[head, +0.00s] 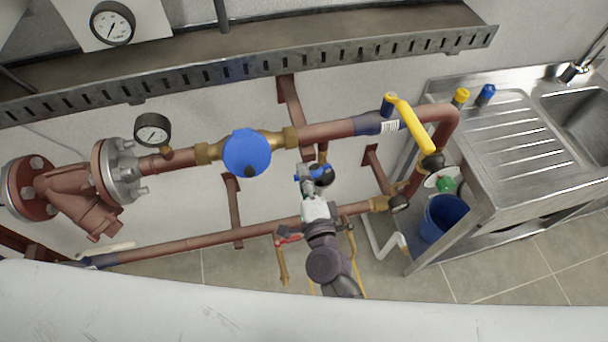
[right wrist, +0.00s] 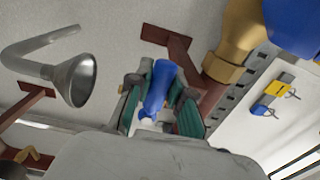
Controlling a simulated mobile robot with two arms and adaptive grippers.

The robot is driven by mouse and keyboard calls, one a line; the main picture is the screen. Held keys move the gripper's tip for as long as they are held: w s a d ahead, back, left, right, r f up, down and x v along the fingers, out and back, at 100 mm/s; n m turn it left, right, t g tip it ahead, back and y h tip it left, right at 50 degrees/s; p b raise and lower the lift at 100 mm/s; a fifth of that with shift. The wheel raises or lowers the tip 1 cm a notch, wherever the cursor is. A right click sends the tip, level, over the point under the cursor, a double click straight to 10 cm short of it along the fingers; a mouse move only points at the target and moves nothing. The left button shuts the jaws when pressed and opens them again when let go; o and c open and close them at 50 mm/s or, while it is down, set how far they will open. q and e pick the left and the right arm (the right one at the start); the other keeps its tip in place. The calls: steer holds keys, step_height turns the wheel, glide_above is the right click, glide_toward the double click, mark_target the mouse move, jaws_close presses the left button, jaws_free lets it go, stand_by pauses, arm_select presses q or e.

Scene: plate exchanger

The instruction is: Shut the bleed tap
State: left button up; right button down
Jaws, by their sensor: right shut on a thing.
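The bleed tap's small blue lever (head: 312,175) shows in the head view below the upper red pipe, partly hidden by my right gripper. In the right wrist view the blue lever (right wrist: 158,84) stands between the teal finger pads. My right gripper (right wrist: 160,105) is shut on it, with a pad on either side. In the head view my right gripper (head: 308,188) reaches up to the lever from below, in front of the lower pipe. The tap's body is mostly hidden, so I cannot tell how far it is turned. My left gripper is not in view.
A large blue round part (head: 247,152) sits on the upper pipe, left of the gripper. A yellow lever (head: 410,122) is to the right. The lower pipe (head: 190,245) runs behind my arm. A sink unit (head: 515,140) and a blue bucket (head: 440,218) stand at right.

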stand_by(0.4)
steer(key=c, duration=1)
jaws_free()
steer(key=shift+v, duration=4)
